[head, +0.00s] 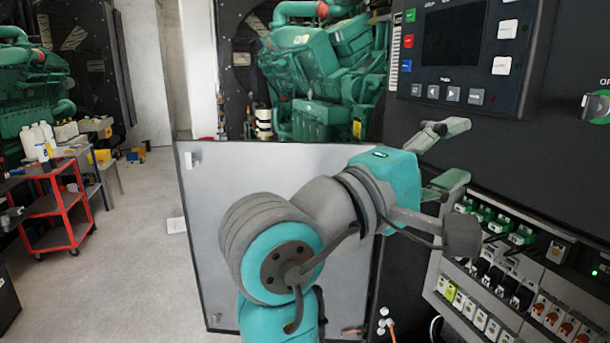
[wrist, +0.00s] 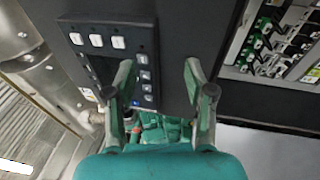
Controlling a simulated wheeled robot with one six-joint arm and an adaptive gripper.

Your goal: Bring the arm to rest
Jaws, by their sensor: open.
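My gripper (head: 458,157) is at the right of the head view, in front of the dark control cabinet (head: 562,160). Its two fingers are spread apart with nothing between them. In the wrist view my gripper (wrist: 160,90) also shows open, with the cabinet face and its control panel behind the fingers. My teal and grey arm reaches up from the bottom middle of the head view and bends right towards the cabinet. I cannot tell the exact gap between the fingers and the cabinet.
An open grey cabinet door (head: 225,215) stands behind my arm. Breakers and terminals (head: 490,285) are exposed at lower right, below the display panel (head: 465,50). A green genset (head: 325,70) stands behind.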

